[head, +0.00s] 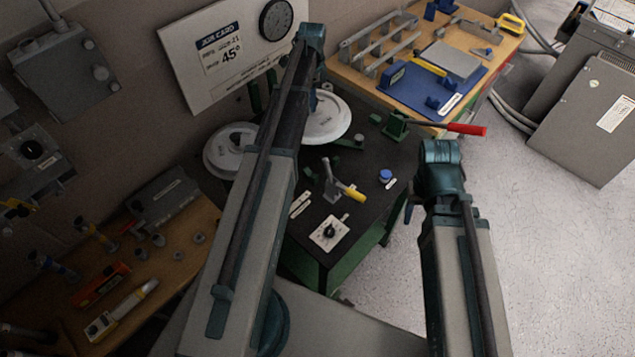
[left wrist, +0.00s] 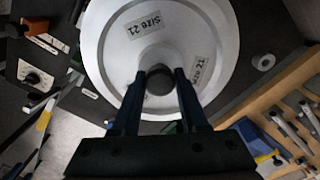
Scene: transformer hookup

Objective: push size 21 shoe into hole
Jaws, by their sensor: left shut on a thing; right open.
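A round white shoe (left wrist: 200,30) marked "Size 21" fills much of the left wrist view, flat face towards the camera. My left gripper (left wrist: 160,78) is shut on the dark round knob (left wrist: 159,82) at its centre. In the head view, a white disc (head: 325,122) under my left wrist appears to be this shoe; my arm covers part of it. The hole is not visible, and I cannot tell whether the shoe sits in it. My right gripper (head: 409,204) is open and empty, beside the right edge of the dark bench, its fingers mostly hidden.
Another white disc (head: 228,147) is left of my left arm. The dark bench top (head: 345,255) carries a yellow-handled lever (head: 343,186), a dial plate (head: 329,233) and a blue button (head: 385,176). Open floor lies to the right.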

